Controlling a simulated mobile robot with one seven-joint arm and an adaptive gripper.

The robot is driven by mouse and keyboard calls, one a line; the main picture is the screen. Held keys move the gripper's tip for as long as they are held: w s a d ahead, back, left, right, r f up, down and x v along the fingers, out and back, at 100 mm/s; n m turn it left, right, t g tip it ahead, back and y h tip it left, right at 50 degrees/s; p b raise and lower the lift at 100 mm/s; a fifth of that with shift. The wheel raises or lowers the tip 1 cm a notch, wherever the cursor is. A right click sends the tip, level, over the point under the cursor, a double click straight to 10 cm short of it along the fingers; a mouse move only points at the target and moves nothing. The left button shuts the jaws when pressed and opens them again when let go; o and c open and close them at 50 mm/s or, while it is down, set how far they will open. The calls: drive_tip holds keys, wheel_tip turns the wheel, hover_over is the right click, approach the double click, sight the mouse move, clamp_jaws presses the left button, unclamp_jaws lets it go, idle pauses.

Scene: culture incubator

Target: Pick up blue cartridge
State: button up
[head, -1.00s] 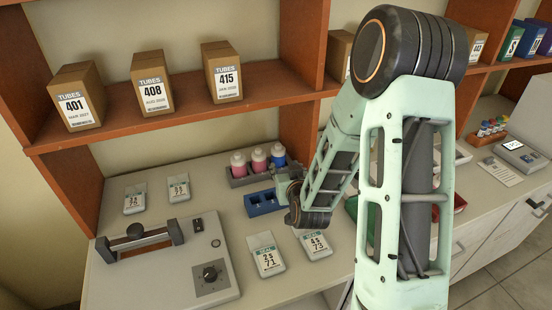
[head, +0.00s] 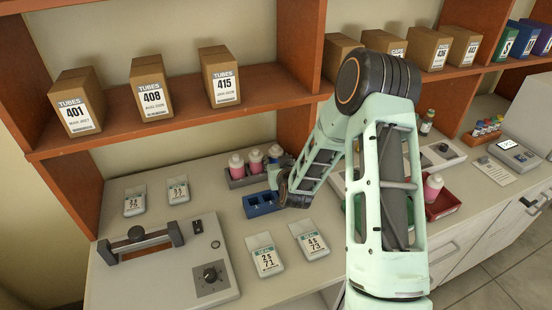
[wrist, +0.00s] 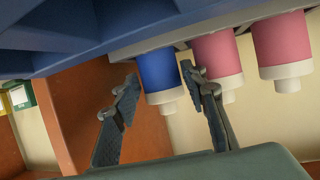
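The blue cartridge (head: 275,152) stands at the right end of a grey rack (head: 237,183), beside two pink cartridges (head: 237,165). In the head view my gripper partly covers it. The wrist view shows the blue cartridge (wrist: 158,70) with its white cap, upside down in the picture. My gripper (wrist: 159,78) is open, with one finger on each side of the cartridge. A gap shows at the left finger; the right finger is close, and I cannot tell if it touches. My wrist hides the fingers in the head view.
A blue block with slots (head: 264,204) lies just in front of the rack. Labelled flat packs (head: 265,260) and a grey device (head: 165,270) occupy the counter. A wooden shelf (head: 180,117) with boxes runs above, and its upright (head: 298,135) stands behind the rack.

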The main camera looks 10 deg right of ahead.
drive_tip(key=shift+c, duration=0.4)
drive_tip(key=c, duration=0.7)
drive_tip(key=shift+c, duration=0.4)
drive_tip(key=shift+r, duration=0.1)
